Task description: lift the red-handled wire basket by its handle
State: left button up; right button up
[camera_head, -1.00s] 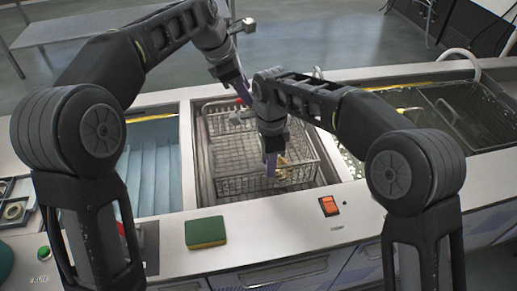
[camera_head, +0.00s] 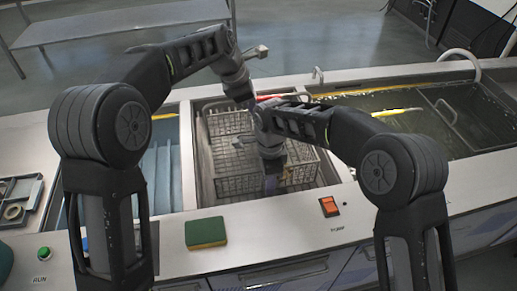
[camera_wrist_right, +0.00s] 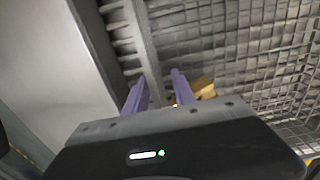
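The wire basket (camera_head: 239,184) sits in the middle tank, and its mesh also fills much of the right wrist view (camera_wrist_right: 240,40). A bit of red (camera_head: 268,97), apparently its handle, shows at the far side, mostly hidden by my arms. My right gripper (camera_head: 271,184) is low over the basket's near part. In the right wrist view its purple fingers (camera_wrist_right: 158,92) are apart, with a grey rim bar running between them; I see no grip on it. My left gripper (camera_head: 246,98) is at the basket's far side, its fingertips hidden behind my right arm.
A green and yellow sponge (camera_head: 206,232) lies on the front ledge. A red switch (camera_head: 329,206) is right of it. A brass-coloured piece (camera_wrist_right: 204,87) lies in the basket. Another tank (camera_head: 440,140) is at the right. A tray (camera_head: 40,190) stands at the left.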

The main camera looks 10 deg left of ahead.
pick_arm(q)
jog(key=c, duration=0.8)
pick_arm(e)
grip_shut()
pick_arm(q)
grip_shut()
jog(key=shift+r, duration=0.1)
pick_arm(e)
jog(key=shift+w+r, duration=0.1)
